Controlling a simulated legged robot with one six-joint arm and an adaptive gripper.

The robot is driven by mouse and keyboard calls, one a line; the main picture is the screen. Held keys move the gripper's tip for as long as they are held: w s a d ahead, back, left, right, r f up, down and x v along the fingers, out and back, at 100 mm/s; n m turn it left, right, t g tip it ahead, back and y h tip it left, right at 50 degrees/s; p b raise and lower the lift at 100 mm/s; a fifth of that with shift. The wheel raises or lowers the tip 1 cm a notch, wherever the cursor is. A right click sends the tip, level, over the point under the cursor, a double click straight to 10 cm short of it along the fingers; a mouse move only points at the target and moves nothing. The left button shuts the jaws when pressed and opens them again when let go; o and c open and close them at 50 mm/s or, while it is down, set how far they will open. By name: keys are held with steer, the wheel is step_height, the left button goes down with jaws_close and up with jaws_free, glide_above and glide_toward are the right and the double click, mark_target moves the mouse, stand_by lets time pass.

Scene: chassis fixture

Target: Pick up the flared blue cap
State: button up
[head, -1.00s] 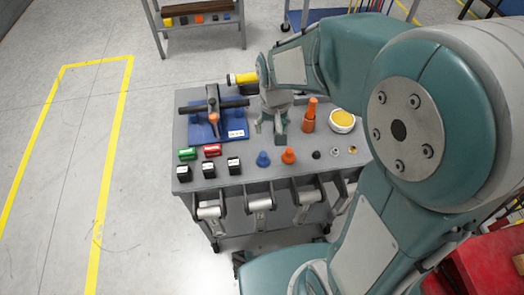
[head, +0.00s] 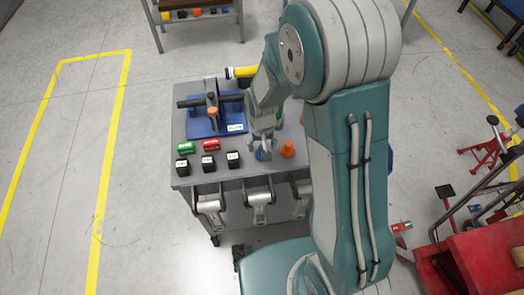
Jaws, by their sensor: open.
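The flared blue cap (head: 264,156) stands on the grey cart top near its front edge, partly hidden by my gripper. My gripper (head: 263,147) points down with its open fingers right over and around the top of the cap. I cannot tell whether the fingers touch it. An orange flared cap (head: 287,149) stands close to the right of the gripper.
On the cart top (head: 257,171), a blue fixture (head: 235,117) with a black bar stands at the back left. A green block (head: 186,148), a red block (head: 212,146) and several black boxes (head: 207,161) lie left of the gripper. My arm hides the cart's right side.

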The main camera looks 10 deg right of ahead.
step_height(320, 180, down, 2)
steer(key=shift+f, duration=0.1)
steer(key=c, duration=0.9)
steer(key=shift+c, duration=0.2)
